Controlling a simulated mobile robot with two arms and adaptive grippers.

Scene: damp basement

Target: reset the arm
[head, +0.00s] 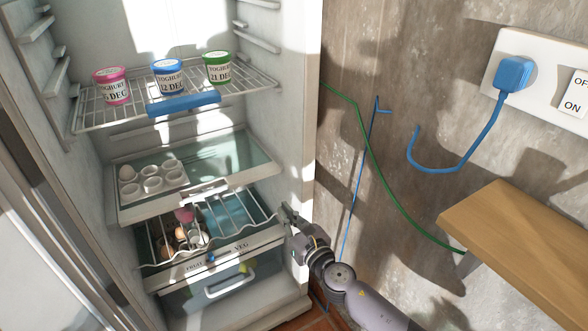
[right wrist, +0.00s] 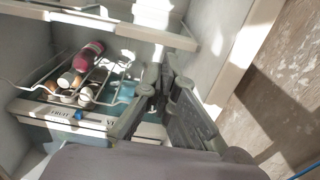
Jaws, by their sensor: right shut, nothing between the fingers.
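My right arm comes in from the bottom right in the head view. Its gripper (head: 288,212) is shut and empty, at the right front edge of the open fridge, beside the wire bottle rack (head: 262,218). In the right wrist view my gripper (right wrist: 160,72) shows its fingers together with nothing held, to the right of the rack. My left gripper is not in view.
The fridge holds three yoghurt pots (head: 168,77) on a wire shelf (head: 120,115), an egg tray (head: 153,183), bottles on the rack and a drawer (head: 222,290). At right are a wooden shelf (head: 520,245), hanging cables (head: 372,165) and a blue plug (head: 514,73).

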